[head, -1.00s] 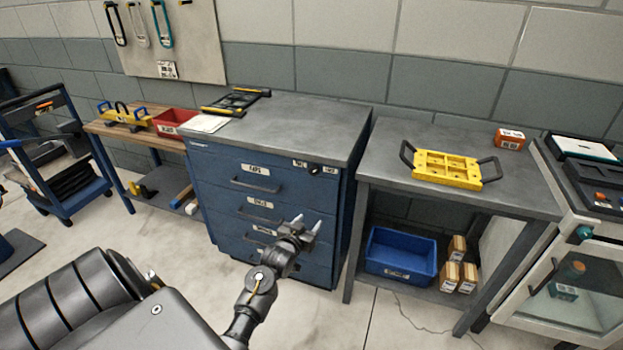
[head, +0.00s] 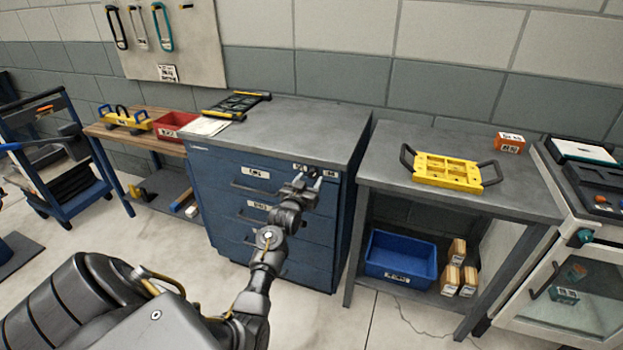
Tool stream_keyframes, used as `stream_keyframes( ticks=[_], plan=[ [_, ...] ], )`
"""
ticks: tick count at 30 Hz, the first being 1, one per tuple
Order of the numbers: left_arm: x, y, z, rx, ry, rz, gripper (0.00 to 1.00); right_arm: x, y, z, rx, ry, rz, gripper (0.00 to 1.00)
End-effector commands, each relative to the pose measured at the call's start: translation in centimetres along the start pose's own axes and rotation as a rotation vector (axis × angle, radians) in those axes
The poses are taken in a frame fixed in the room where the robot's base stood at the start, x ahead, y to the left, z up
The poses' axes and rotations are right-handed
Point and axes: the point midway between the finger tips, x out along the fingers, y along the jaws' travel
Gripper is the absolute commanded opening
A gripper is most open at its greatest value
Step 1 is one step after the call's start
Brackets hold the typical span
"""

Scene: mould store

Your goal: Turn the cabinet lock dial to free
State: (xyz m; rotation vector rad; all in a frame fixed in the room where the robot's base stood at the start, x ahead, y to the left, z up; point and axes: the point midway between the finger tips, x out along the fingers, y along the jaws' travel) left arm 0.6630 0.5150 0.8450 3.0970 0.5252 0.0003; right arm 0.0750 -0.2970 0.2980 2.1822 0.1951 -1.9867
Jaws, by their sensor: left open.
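The blue drawer cabinet (head: 225,215) stands in the middle with a grey top. Its lock dial is at the upper right of the front, between two small white labels, and is now mostly hidden by my left gripper (head: 311,176). That gripper is open, with its two fingertips up at the dial's height, in front of the labels. I cannot tell whether the fingers touch the dial or which way the dial points. My right gripper is not in view.
A grey table (head: 390,135) at the right carries a yellow mould (head: 447,169) with dark handles and an orange box (head: 509,143). A blue bin (head: 400,262) sits on its lower shelf. A black and yellow frame (head: 236,104) lies on the cabinet top.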

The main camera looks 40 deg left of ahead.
Motion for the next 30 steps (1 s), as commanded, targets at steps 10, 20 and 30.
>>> stream_keyframes(
  ticks=[10,20,30],
  plan=[
    [2.0,0.0,0.1,0.001,-0.001,0.0,0.52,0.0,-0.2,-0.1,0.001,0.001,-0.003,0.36],
    [2.0,0.0,0.1,0.001,-0.001,0.0,0.32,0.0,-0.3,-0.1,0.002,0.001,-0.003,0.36],
    [2.0,0.2,0.1,-0.005,-0.001,0.001,0.07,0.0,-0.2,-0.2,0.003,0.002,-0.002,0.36]
  ],
)
